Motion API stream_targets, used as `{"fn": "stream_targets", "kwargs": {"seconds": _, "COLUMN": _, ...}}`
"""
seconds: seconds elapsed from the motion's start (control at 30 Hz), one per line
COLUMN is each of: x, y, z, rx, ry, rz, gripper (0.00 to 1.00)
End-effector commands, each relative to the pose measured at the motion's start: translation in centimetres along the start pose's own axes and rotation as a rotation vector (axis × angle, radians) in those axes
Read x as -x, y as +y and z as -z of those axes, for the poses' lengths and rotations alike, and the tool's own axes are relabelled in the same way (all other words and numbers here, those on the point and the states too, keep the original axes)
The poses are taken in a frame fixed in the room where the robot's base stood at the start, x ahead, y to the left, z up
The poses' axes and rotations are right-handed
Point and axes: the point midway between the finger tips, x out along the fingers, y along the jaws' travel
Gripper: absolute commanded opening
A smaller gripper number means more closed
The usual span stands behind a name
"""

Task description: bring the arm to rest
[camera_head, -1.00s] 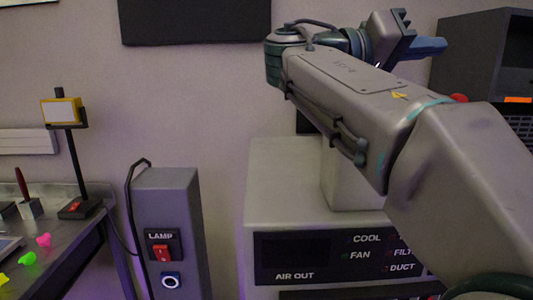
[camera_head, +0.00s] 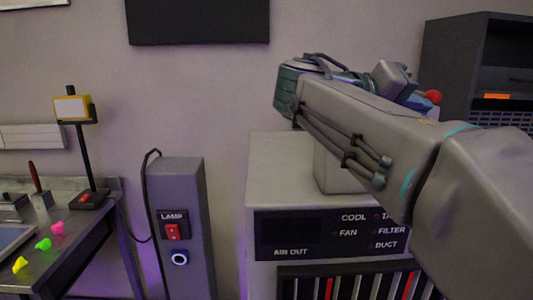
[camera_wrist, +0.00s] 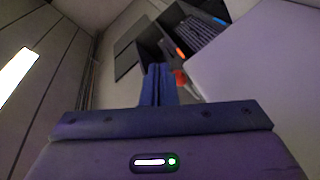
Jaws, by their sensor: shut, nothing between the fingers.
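My arm reaches in from the right side of the head view and crosses in front of a grey-white cabinet. Its wrist end is at the upper middle, and my gripper is mostly hidden there behind the arm links. In the wrist view my gripper (camera_wrist: 158,84) shows two blue fingers side by side, pressed together with nothing between them. The fingers point at open space, with dark shelving beyond them.
A grey post with a LAMP switch (camera_head: 173,228) stands left of the cabinet (camera_head: 275,185). A dark rack (camera_head: 450,60) stands at right, close beyond the arm.

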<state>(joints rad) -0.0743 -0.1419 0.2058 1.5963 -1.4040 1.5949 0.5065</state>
Motion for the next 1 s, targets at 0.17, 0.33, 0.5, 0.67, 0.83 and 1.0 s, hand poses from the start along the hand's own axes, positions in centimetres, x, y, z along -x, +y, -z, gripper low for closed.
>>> {"fn": "stream_targets", "kwargs": {"seconds": 0.17, "x": -1.2, "y": -4.5, "z": -3.8, "rx": 0.127, "ry": -0.055, "rz": 0.184, "gripper": 0.00}}
{"fn": "stream_targets", "kwargs": {"seconds": 0.33, "x": -1.3, "y": -10.9, "z": -10.5, "rx": 0.255, "ry": -0.141, "rz": 0.472, "gripper": 0.00}}
{"fn": "stream_targets", "kwargs": {"seconds": 0.5, "x": 0.6, "y": -16.8, "z": -18.1, "rx": 0.300, "ry": -0.237, "rz": 0.786, "gripper": 0.00}}
{"fn": "stream_targets", "kwargs": {"seconds": 0.67, "x": 3.6, "y": -20.9, "z": -24.3, "rx": 0.252, "ry": -0.323, "rz": 1.050, "gripper": 0.00}}
{"fn": "stream_targets", "kwargs": {"seconds": 0.83, "x": 6.3, "y": -23.4, "z": -28.3, "rx": 0.161, "ry": -0.389, "rz": 1.229, "gripper": 0.00}}
{"fn": "stream_targets", "kwargs": {"seconds": 1.0, "x": 7.3, "y": -24.3, "z": -29.7, "rx": 0.108, "ry": -0.417, "rz": 1.297, "gripper": 0.00}}
